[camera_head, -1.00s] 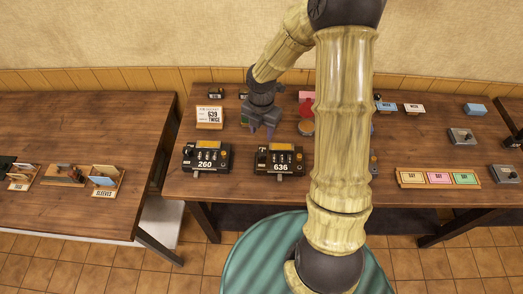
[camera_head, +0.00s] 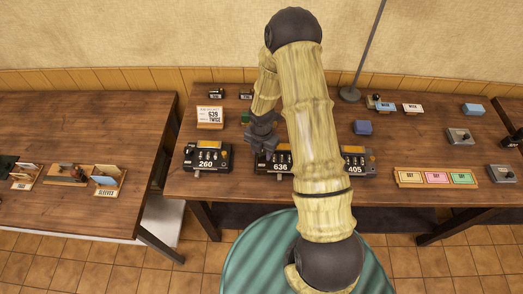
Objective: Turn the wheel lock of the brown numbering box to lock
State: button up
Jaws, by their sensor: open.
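Three dark numbering boxes stand in a row on the middle table: one reading 260 (camera_head: 207,158), one reading 636 (camera_head: 281,167) and one reading 405 (camera_head: 356,169). I cannot tell at this size which one is brown. My gripper (camera_head: 266,154) is open and points down at the left part of the 636 box, hiding some of its top. I cannot tell if the fingers touch it. My forearm covers the right side of the 636 box and the left side of the 405 box. No wheel lock can be made out clearly.
A card reading 639 TWICE (camera_head: 210,117) stands behind the 260 box. A blue block (camera_head: 362,127) and a lamp base with a pole (camera_head: 350,94) are behind the 405 box. The table's front strip is clear.

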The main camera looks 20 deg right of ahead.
jog(key=c, duration=0.7)
